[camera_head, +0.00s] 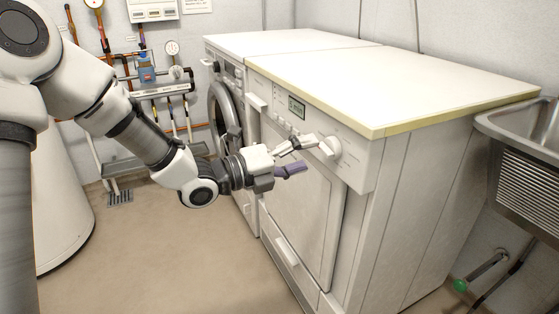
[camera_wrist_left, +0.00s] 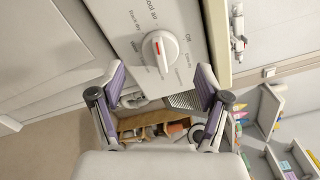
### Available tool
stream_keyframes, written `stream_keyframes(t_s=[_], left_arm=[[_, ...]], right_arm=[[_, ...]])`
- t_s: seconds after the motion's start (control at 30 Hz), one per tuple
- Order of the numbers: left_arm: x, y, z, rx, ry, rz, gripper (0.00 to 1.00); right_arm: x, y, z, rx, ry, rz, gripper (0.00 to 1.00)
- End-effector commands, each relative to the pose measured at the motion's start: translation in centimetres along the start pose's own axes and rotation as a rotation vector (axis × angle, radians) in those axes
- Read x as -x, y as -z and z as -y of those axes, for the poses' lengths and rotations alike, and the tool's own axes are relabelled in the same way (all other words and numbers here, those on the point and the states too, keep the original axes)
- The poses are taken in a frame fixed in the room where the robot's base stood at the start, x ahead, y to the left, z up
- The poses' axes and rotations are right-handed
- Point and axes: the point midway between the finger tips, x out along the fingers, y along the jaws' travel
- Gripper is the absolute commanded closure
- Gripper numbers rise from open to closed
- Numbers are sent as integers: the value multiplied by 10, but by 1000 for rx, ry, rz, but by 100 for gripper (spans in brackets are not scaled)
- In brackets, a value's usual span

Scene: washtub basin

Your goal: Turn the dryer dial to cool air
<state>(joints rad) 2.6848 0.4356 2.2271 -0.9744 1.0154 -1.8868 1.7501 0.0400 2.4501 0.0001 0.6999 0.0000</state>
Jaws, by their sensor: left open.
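The dryer (camera_head: 300,215) stands in the middle, with its round white dial (camera_head: 331,147) at the right end of its front panel. In the left wrist view the dial (camera_wrist_left: 160,50) has a raised grip bar with a short red mark. The printed words "Off" and "cool air" show near it; other labels are too small to read surely. My left gripper (camera_head: 307,156) is open and empty, its fingers pointing at the panel close to the dial. In the wrist view its fingertips (camera_wrist_left: 161,80) lie either side of the dial, apart from it. My right gripper is not in view.
A metal sink (camera_head: 535,130) is at the right. Pipes and valves (camera_head: 150,75) are on the back wall. Floor in front is clear.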

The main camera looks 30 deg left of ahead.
Motion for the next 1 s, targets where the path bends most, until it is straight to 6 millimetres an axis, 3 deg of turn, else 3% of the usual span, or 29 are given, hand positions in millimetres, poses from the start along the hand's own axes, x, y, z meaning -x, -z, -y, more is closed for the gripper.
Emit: stream_keyframes(t_s=[0.2,0.4,1.0], left_arm=[[46,0,2,6,9,3,24],[70,0,1,3,4,2,24],[74,1,-1,0,1,-3,24]], right_arm=[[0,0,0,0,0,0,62],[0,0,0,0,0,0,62],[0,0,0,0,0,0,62]])
